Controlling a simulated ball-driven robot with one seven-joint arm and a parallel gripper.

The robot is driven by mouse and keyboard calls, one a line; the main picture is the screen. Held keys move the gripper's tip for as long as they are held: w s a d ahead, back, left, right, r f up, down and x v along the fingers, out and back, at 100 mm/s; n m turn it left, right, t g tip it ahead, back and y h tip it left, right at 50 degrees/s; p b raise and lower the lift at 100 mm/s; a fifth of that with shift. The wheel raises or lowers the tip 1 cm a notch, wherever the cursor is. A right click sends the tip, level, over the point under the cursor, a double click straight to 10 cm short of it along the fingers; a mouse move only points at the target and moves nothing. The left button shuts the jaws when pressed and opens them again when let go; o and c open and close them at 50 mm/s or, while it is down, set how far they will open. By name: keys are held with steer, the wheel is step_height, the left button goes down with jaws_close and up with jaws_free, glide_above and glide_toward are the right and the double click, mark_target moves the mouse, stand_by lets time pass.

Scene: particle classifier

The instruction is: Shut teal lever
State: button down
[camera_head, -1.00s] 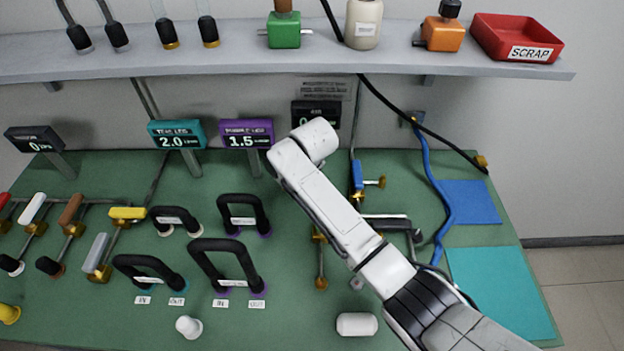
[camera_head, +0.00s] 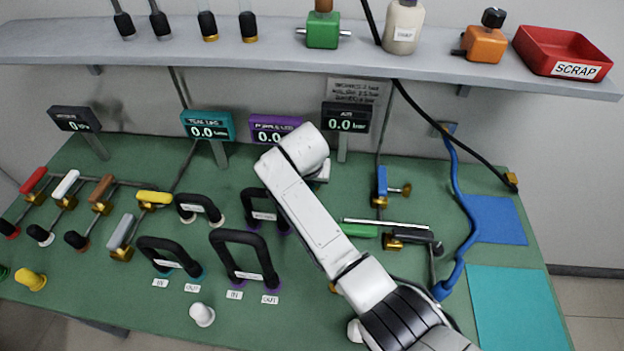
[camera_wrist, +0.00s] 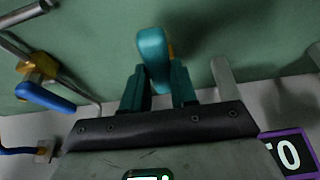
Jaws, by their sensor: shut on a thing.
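The teal lever (camera_wrist: 153,50) shows in the wrist view, with a bit of yellow beside it. My gripper (camera_wrist: 158,90) has one teal finger on each side of it and is shut on it. The lever's base is mostly hidden. In the head view my white arm covers the gripper and the lever. The teal display (camera_head: 208,130) reads 0.0.
The purple display (camera_head: 275,130) stands behind my arm. Black looped handles (camera_head: 245,238) stand left of my arm. The blue lever (camera_head: 382,182) and blue hose (camera_head: 460,210) are to its right. A shelf (camera_head: 270,60) spans the back.

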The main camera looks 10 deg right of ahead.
stand_by(0.4)
steer(key=c, duration=0.9)
jaws_free()
steer(key=v, duration=1)
steer(key=shift+s+a+r, duration=0.1)
steer(key=shift+s+r, duration=0.05)
steer(key=shift+r, duration=0.25)
